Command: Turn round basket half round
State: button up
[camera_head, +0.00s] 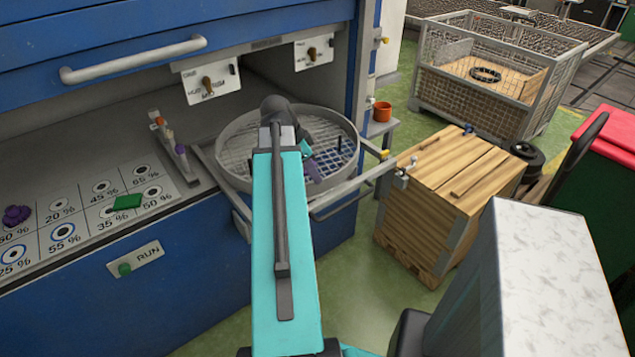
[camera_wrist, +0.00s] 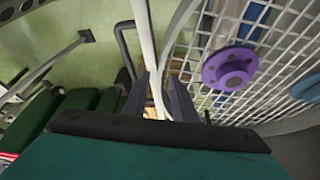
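The round basket (camera_head: 352,123) is a grey ring with a mesh floor, sitting on a pull-out frame at the machine's opening. My arm covers its middle in the head view. My gripper (camera_head: 314,178) is low at the basket's near rim, partly hidden by my arm. In the wrist view my gripper (camera_wrist: 160,78) has its two dark fingers apart, with the pale basket rim (camera_wrist: 146,35) running between them. I cannot tell whether either finger touches it. A purple flanged part (camera_wrist: 230,68) lies on the mesh beside the fingers, with blue parts near it.
A wooden crate (camera_head: 440,200) stands right of the frame, and a wire-mesh cage (camera_head: 480,100) behind it. An orange cup (camera_head: 382,111) sits on a small shelf. A percentage panel (camera_head: 90,215) with a green marker (camera_head: 127,202) and a RUN button (camera_head: 124,269) is at left.

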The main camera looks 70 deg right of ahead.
jog(key=shift+p+x, duration=0.35)
jog(key=shift+x, duration=2)
grip_shut()
jog(key=shift+a, duration=0.2)
jog(key=shift+d, duration=0.2)
